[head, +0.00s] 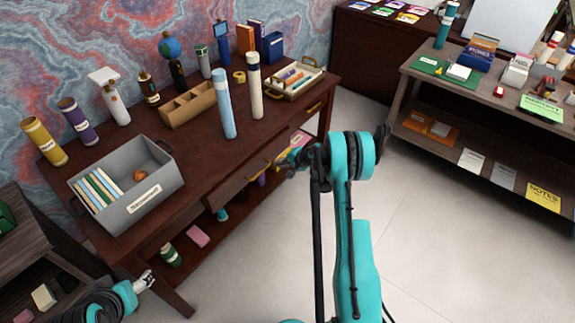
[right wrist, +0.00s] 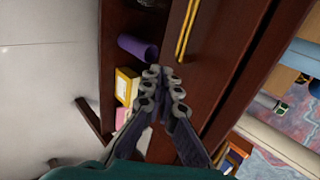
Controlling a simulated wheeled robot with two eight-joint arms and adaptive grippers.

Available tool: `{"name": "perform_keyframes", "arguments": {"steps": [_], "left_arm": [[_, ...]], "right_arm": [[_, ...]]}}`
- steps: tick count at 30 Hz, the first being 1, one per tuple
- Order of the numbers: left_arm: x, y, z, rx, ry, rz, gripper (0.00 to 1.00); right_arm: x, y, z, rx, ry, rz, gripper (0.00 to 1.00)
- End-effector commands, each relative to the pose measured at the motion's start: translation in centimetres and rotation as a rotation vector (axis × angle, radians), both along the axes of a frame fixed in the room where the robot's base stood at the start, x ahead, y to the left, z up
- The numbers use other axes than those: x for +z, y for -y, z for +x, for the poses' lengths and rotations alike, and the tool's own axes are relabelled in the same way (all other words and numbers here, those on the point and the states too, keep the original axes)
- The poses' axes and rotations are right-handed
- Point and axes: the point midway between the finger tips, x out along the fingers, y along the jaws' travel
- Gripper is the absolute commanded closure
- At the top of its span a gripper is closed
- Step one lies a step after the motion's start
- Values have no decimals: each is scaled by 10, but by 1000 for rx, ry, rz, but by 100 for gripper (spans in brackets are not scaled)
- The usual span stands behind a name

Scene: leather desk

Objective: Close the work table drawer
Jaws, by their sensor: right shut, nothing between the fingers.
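The dark wooden work table (head: 190,150) stands at the left in the head view. A drawer front (head: 233,188) with a gold handle on its front side seems to stand out a little from the table. My right gripper (head: 290,160) is shut and empty beside the right part of this drawer front. In the right wrist view, the gripper (right wrist: 164,76) is close to a dark wooden front (right wrist: 213,50) with a gold handle (right wrist: 187,30); I cannot tell whether they touch. My left gripper (head: 146,281) is low at the left, apart from the drawer; its fingers are too small to judge.
A grey bin (head: 165,190) of files, a wooden organizer (head: 188,105) and several bottles stand on the tabletop. A pink item (head: 198,236) and a green bottle (head: 170,255) are on the lower shelf. The floor (head: 440,230) at the right is clear.

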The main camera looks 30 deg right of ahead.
Motion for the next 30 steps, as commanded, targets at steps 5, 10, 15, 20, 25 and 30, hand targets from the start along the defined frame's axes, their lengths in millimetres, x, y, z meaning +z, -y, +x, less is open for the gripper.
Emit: {"name": "perform_keyframes", "arguments": {"steps": [5,10,15,20,25,30], "left_arm": [[-11,0,0,0,0,0,38],[-14,0,0,0,0,0,38],[-14,0,0,0,0,0,38],[-14,0,0,0,0,0,38],[-16,0,0,0,0,0,38],[-19,0,0,0,0,0,38]], "right_arm": [[-2,-11,25,1,1,1,100],[-1,-16,35,1,0,0,100],[0,-16,37,0,0,0,100],[0,-16,37,0,0,0,100],[-1,-22,53,1,0,0,100],[-1,-33,77,1,0,1,100]]}}
